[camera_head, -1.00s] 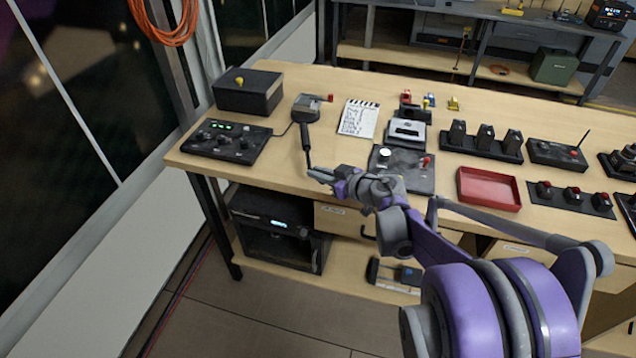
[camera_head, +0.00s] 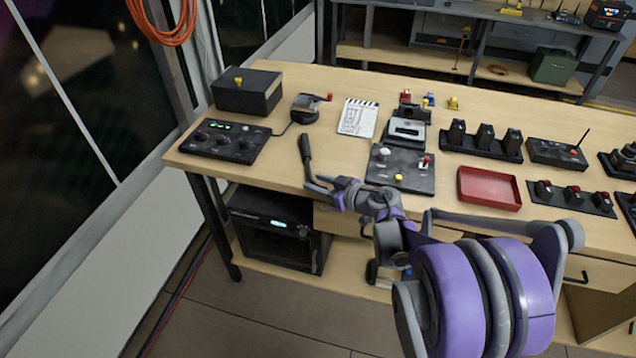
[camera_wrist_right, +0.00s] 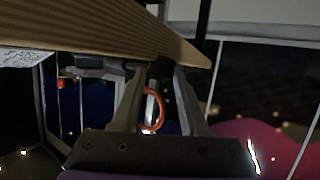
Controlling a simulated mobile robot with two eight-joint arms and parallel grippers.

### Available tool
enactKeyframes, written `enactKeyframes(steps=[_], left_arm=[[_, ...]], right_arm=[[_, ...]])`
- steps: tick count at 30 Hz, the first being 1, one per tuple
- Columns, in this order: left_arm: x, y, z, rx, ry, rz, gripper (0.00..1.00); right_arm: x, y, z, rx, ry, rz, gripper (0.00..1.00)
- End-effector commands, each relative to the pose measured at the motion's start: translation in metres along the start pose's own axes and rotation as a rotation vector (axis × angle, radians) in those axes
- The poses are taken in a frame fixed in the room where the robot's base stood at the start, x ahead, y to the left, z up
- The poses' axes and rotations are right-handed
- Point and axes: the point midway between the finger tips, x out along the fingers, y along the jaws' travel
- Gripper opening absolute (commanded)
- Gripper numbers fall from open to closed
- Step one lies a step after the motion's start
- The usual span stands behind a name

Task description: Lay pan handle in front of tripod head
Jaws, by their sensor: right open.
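The pan handle (camera_head: 305,150) is a dark rod with a thicker far end. It lies on the wooden table in front of the dark round tripod head (camera_head: 305,108), with a gap between them. My right gripper (camera_head: 312,183) is open at the table's front edge, at the handle's near end. I cannot tell from the head view whether it touches the handle. In the right wrist view, the two fingers (camera_wrist_right: 160,85) stand apart, with a small dark shape between their tips by the table edge. My left gripper is not in view.
A control panel (camera_head: 225,142) and a black box (camera_head: 247,92) stand to the left. A clapper-style slate (camera_head: 358,118), a knobbed panel (camera_head: 401,172) and a red tray (camera_head: 489,188) lie to the right. Bare table surrounds the handle.

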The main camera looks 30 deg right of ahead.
Motion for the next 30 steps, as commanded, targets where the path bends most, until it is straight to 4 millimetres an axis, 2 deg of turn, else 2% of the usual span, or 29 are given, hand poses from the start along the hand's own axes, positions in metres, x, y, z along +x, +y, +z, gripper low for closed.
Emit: enactKeyframes(steps=[5, 15, 21, 28, 30], left_arm=[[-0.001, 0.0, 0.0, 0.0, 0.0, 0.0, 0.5], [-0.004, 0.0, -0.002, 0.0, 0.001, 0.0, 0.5], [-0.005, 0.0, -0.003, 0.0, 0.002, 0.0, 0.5], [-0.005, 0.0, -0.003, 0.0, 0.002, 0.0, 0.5], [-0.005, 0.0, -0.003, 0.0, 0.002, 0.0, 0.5]], right_arm=[[-0.01, 0.001, -0.001, 0.001, 0.0, 0.002, 0.44], [-0.08, 0.001, -0.001, 0.0, -0.001, 0.005, 0.44], [-0.11, 0.001, -0.001, 0.001, 0.0, 0.003, 0.44], [-0.12, 0.0, -0.002, -0.002, 0.003, 0.002, 0.44], [-0.118, -0.002, -0.009, -0.013, 0.027, 0.017, 0.44]])
